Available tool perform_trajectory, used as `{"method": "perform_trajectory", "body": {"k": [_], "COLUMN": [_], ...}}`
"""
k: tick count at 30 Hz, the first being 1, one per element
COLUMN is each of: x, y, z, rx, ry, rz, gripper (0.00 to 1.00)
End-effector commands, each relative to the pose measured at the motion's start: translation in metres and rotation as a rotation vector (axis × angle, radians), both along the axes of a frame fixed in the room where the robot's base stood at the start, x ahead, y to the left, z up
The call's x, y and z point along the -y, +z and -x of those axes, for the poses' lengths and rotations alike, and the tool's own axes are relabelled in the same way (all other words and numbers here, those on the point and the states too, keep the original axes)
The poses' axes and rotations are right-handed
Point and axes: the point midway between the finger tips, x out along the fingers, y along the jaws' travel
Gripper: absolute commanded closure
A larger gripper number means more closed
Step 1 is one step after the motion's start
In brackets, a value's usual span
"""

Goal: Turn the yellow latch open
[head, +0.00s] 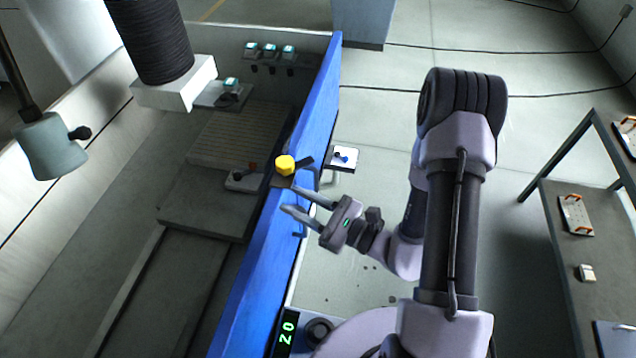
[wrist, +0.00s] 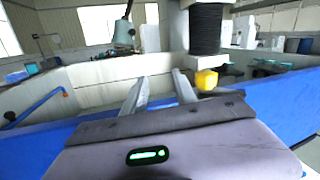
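The yellow latch (head: 285,165) is a small yellow knob with a dark lever beside it, at the top edge of the blue panel (head: 290,200). In the wrist view the yellow latch (wrist: 206,80) stands to the right of my fingers. My gripper (head: 292,199) is open and empty, with its fingers spread, pointing left at the blue panel just in front of the latch. The fingers are apart from the knob in the wrist view (wrist: 157,85). A blue handle (head: 310,180) sits on the panel by the fingertips; I cannot tell whether they touch it.
Behind the panel is a tank with a grey work table (head: 205,200) and a black bellows column (head: 158,40). A lamp (head: 50,145) hangs at the left. A small white shelf (head: 343,159) stands right of the panel. A bench (head: 560,240) is at the far right, with open floor between.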

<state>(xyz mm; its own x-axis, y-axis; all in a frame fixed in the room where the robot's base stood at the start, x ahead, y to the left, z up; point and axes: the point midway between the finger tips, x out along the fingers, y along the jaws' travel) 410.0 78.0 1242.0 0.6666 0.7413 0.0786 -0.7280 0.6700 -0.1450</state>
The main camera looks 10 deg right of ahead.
Motion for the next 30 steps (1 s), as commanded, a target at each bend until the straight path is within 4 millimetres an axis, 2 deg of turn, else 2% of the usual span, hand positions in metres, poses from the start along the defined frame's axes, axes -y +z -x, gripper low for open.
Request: {"method": "perform_trajectory", "body": {"k": [1,2,3,4,5,6,7,9,12,15,17,27,30], "x": [-0.042,-0.06,-0.066,-0.057,-0.04,-0.012,0.007,0.031,0.043,0.045,0.045,0.038,0.037], "y": [0.014,0.012,-0.002,-0.016,-0.027,-0.031,-0.024,0.007,0.049,0.065,0.062,-0.002,-0.016], "z": [0.019,0.039,0.06,0.063,0.053,0.021,-0.012,-0.073,-0.124,-0.142,-0.145,-0.164,-0.169], "rx": [0.158,0.263,0.408,0.515,0.622,0.762,0.861,1.014,1.139,1.183,1.187,1.182,1.182], "ry": [0.312,0.537,0.827,1.018,1.175,1.332,1.403,1.456,1.445,1.431,1.43,1.434,1.434], "rz": [0.124,0.242,0.451,0.635,0.838,1.125,1.331,1.665,1.931,2.026,2.035,2.026,2.026], "gripper": [0.78,0.84,0.92,0.98,1.0,1.0,1.0,1.0,1.0,1.0,1.0,1.0,1.0]}}
